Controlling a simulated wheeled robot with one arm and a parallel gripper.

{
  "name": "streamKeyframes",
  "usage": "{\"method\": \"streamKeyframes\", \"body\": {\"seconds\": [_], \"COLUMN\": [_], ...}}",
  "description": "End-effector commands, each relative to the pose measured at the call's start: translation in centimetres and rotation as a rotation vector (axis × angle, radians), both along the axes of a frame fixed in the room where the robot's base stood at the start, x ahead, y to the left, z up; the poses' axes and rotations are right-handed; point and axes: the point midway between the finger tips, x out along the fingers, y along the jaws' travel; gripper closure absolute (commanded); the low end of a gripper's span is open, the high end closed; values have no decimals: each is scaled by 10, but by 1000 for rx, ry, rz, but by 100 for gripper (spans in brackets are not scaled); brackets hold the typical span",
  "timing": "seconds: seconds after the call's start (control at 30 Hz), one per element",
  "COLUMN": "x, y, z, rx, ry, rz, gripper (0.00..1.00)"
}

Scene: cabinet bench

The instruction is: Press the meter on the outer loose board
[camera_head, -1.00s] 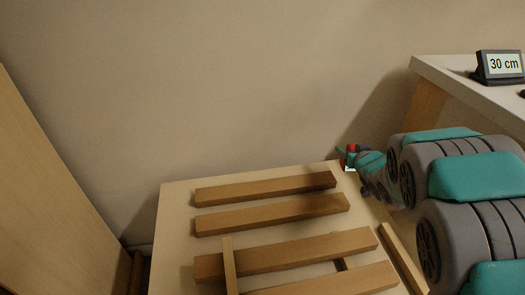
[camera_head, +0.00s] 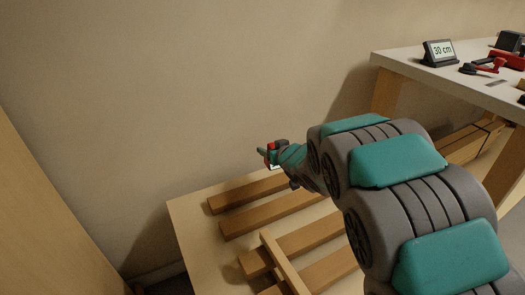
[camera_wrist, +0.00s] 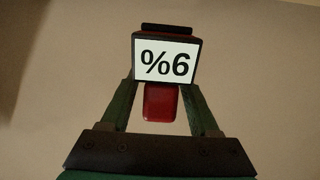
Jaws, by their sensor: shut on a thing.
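My gripper (camera_head: 271,156) is shut on the meter (camera_head: 280,145), a dark box with a red part and a white screen. In the wrist view the meter (camera_wrist: 166,58) sits between the fingertips (camera_wrist: 162,92), its screen showing "%6", which looks like an upside-down 9%. Several wooden boards lie in a row on a pale wooden bench top (camera_head: 187,210): the far board (camera_head: 245,193), a second board (camera_head: 265,214) and nearer ones. The meter appears near the far board's right end; I cannot tell whether it touches. My arm hides the boards' right ends.
A narrow strip (camera_head: 286,264) lies across the nearer boards. A white table (camera_head: 400,66) on the right holds a "30 cm" sign (camera_head: 440,52) and a red tool (camera_head: 485,66). A wall stands behind, and a wooden panel (camera_head: 40,200) on the left.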

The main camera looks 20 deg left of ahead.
Motion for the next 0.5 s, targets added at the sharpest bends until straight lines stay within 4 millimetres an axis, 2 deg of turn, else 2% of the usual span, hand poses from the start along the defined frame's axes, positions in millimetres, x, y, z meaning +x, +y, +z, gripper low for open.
{"method": "streamKeyframes", "body": {"seconds": [0.23,0.5], "x": [0,0], "y": [0,0], "z": [-18,-48], "rx": [-2,-2], "ry": [0,0], "rz": [-1,-1], "gripper": [100,100]}}
